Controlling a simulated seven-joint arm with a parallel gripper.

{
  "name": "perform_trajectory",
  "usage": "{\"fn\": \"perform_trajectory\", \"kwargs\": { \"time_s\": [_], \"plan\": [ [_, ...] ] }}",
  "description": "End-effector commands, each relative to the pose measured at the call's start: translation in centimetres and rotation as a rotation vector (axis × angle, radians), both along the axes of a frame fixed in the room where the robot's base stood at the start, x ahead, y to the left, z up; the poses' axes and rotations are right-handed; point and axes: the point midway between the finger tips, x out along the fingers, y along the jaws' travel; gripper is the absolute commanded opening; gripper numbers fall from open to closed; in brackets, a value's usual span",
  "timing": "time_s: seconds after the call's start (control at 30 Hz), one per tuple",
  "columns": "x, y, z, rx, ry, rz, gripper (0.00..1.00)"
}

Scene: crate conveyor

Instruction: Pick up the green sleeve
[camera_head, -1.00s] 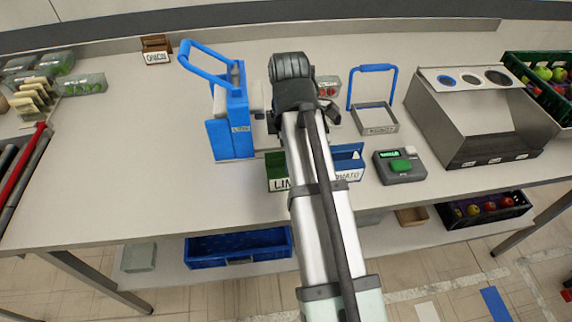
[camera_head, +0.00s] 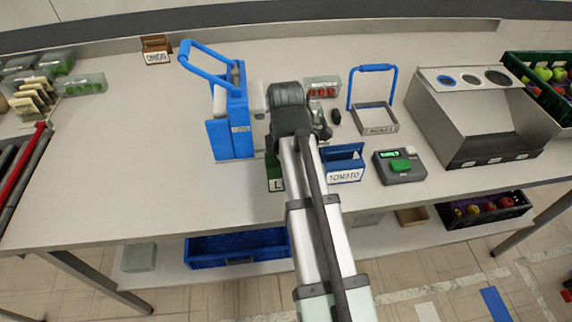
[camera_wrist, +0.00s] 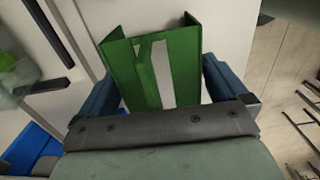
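The green sleeve (camera_head: 274,165) stands near the table's front edge in the head view, mostly hidden behind my arm. A white label beginning with "L" shows on its front. In the wrist view the green sleeve (camera_wrist: 180,65) is a folded open form directly ahead of the palm, between my two blue-grey fingers. My gripper (camera_wrist: 160,82) is open, with one finger on each side of the sleeve. Narrow pale gaps show between the fingers and the sleeve. In the head view the fingers are hidden by my wrist.
A blue sleeve labelled TOMATO (camera_head: 343,166) stands just right of my arm. A blue stand with a handle (camera_head: 231,135) is on the left. A scale (camera_head: 400,167) and a metal-sided bin (camera_head: 470,120) stand on the right. The left-middle tabletop is clear.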

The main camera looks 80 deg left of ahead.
Motion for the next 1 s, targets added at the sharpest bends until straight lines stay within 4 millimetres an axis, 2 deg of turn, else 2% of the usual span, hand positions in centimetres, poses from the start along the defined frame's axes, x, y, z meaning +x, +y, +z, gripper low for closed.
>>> {"fn": "perform_trajectory", "kwargs": {
  "time_s": [0.03,0.43,0.77,1.0],
  "plan": [
    [0.0,0.0,0.0,0.000,0.000,0.000,0.95],
    [0.0,0.0,0.0,0.000,0.000,0.000,0.58],
    [0.0,0.1,0.6,0.001,0.000,0.000,0.58],
    [0.0,0.2,4.0,0.003,0.000,0.000,0.58]
  ]
}}
